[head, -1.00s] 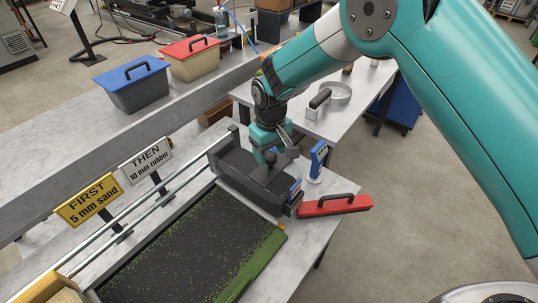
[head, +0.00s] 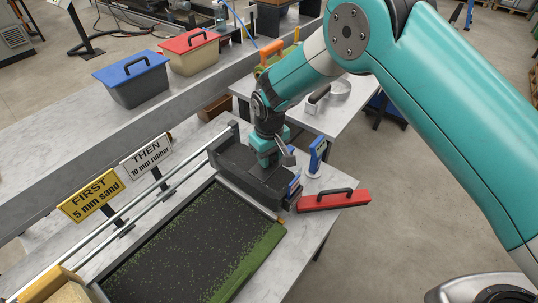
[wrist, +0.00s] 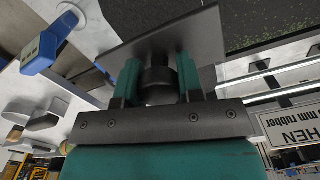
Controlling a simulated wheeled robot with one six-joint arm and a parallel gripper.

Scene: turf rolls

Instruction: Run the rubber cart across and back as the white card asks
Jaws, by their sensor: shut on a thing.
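The dark rubber cart (head: 250,182) sits on the rails at the far right end of the turf tray. My gripper (head: 270,162) is over it, shut on its black knob; the wrist view shows the knob (wrist: 158,82) between my two teal fingers. The white card (head: 147,158) reads "THEN 10 mm rubber". The yellow card (head: 91,195) reads "FIRST 5 mm sand". The turf (head: 195,240) is mostly covered in black crumb with fine green specks, and greener along its right edge. A yellowish cart (head: 55,287) is partly in view at the near left rail end.
A blue and white upright piece (head: 317,157) stands behind the lid. Blue-lidded (head: 133,82) and red-lidded (head: 190,52) bins stand on the back bench. The rails (head: 150,205) between the carts look clear.

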